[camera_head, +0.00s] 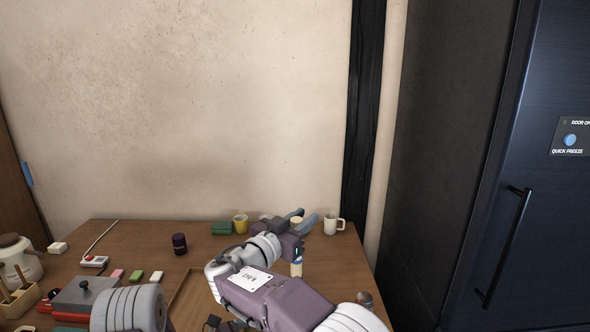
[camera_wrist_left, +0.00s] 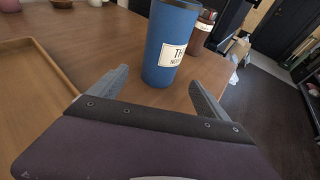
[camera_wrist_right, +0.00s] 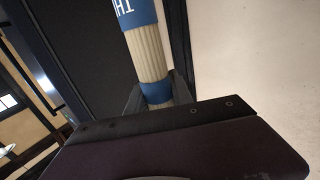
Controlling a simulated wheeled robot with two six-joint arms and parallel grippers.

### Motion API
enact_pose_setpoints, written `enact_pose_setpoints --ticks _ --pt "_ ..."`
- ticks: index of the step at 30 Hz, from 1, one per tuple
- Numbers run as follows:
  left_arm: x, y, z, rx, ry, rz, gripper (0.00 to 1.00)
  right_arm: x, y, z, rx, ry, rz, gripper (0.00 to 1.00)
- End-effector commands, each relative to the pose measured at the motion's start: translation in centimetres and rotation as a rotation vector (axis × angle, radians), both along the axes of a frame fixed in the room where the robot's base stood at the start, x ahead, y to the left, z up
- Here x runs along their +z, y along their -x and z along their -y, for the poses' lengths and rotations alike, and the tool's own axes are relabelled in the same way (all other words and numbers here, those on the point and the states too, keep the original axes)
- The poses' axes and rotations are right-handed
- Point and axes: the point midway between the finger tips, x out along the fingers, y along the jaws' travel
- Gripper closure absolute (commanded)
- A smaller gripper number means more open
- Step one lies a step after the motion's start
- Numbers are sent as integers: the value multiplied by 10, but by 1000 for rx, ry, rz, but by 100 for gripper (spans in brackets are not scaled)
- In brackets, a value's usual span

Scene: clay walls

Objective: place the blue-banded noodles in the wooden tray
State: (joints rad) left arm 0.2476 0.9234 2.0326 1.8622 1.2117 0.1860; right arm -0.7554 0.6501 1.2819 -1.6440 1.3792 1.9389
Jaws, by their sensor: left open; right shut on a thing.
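The blue-banded noodles (camera_wrist_right: 147,50), a pale bundle with blue bands, are gripped in my right gripper (camera_wrist_right: 155,98). In the head view the right gripper (camera_head: 302,219) is over the back right of the table, with the bundle's pale end (camera_head: 297,220) between its fingers. A pale, blue-topped piece (camera_head: 297,268) shows below the gripper. The wooden tray (camera_head: 182,290) lies on the table left of my right arm, partly hidden by it; it also shows in the left wrist view (camera_wrist_left: 62,66). My left gripper (camera_wrist_left: 155,92) is open, its fingers pointing toward a labelled blue cup (camera_wrist_left: 168,45).
A yellow mug (camera_head: 240,224), a green box (camera_head: 222,228) and a white mug (camera_head: 332,224) stand at the table's back edge. A dark cylinder (camera_head: 179,244) stands behind the tray. Jar, boxes and small blocks crowd the left. A brown jar (camera_wrist_left: 203,34) stands behind the cup.

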Motion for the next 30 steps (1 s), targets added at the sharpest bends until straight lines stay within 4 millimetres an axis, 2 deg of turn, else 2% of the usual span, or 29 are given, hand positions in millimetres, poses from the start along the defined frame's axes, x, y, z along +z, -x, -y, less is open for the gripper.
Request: enact_pose_setpoints --ticks 5,8,11,12,14,15,18,21,25,30 --pt "1 4 1 -14 -8 1 12 0 0 0 0 0 0 100" --pt "4 23 13 -109 -64 7 12 0 0 0 0 0 0 100" --pt "6 71 31 -334 -210 31 12 0 0 0 0 0 0 100" --pt "6 97 34 -452 -294 54 12 0 0 0 0 0 0 100" --pt "3 135 32 -632 -430 95 12 0 0 0 0 0 0 100" --pt "1 159 25 -751 -524 132 12 0 0 0 0 1 1 100" --pt "-4 203 -4 -1035 -765 247 12 0 0 0 0 0 0 100" --pt "-3 225 -41 -1288 -998 391 12 0 0 0 0 0 0 100" --pt "4 230 -78 -1534 -1239 576 12 0 0 0 0 0 0 100" --pt "14 224 -99 -1700 -1407 730 12 0 0 0 0 0 0 100"
